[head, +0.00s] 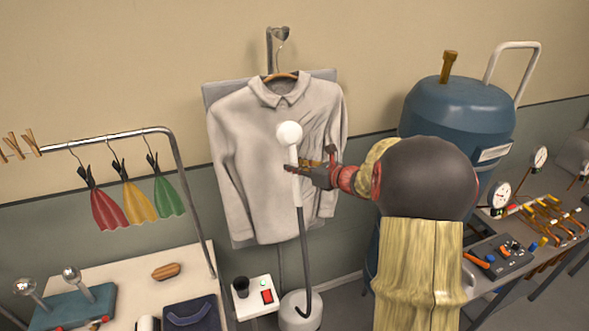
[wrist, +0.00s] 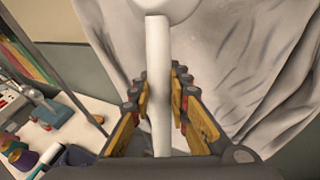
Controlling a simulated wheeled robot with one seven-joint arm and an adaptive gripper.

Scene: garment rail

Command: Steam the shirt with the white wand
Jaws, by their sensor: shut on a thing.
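The light grey shirt (head: 252,145) hangs on a wooden hanger from a wall bracket, in front of a grey board. Soft creases show on it, and it also fills much of the wrist view (wrist: 240,60). The white wand (head: 295,170) stands upright before the shirt's right half, its round white head up at chest height. A dark hose runs from its lower end down to a round grey base (head: 300,312). My gripper (head: 298,170) is shut on the wand's handle; in the wrist view the handle (wrist: 158,80) passes between the fingers. I cannot tell whether the head touches the shirt.
A rail with red, yellow and green cloths (head: 137,195) stands at left above a white table (head: 130,262). A small white box with a red switch (head: 267,296) is beside the base. A blue tank (head: 460,115) and a cluttered bench (head: 545,238) are at right.

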